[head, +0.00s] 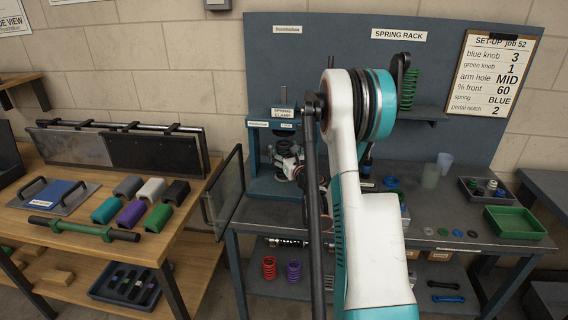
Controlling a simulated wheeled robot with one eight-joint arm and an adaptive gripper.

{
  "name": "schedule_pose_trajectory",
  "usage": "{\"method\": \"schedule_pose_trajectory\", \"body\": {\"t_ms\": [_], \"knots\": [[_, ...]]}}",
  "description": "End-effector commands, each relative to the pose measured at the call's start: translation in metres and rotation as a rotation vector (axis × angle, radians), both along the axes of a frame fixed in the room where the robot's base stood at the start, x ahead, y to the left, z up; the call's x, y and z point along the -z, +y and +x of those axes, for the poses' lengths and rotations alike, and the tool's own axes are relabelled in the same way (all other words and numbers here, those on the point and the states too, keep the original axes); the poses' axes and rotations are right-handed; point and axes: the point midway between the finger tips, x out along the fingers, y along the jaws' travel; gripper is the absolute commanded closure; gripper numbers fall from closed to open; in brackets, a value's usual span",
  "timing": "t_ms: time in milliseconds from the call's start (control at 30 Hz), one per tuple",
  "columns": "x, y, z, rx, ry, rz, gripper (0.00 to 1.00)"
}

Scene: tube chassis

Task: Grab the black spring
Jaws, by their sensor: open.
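A dark, coil-like stack (284,150) stands in the blue spring clamp (257,177) on the grey bench; it may be the black spring, but it is too small and partly covered to be sure. My gripper (287,166) is at the clamp, close to this dark stack. It is open, and its fingers are small and hard to separate from the clamp parts. I cannot tell whether they touch the stack. My own arm covers the bench to the right of the clamp.
A green spring (409,90) hangs on the spring rack. Red (269,267) and purple (293,270) springs stand on the lower shelf. A dark-framed panel (223,194) stands left of the clamp. A green tray (515,222) sits at the bench's right.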

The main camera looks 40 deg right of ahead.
Motion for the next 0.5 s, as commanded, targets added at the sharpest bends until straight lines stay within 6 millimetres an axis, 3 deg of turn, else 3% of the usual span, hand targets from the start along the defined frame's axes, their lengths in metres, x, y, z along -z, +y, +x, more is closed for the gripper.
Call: {"method": "schedule_pose_trajectory", "body": {"t_ms": [200,467,500], "knots": [[-0.0006,-0.0003,0.0005,0.000,0.000,0.000,0.32],[-0.0005,-0.0002,0.0002,0.000,0.000,0.000,0.91],[-0.0005,-0.0002,0.0002,0.000,0.000,0.000,0.93]]}}
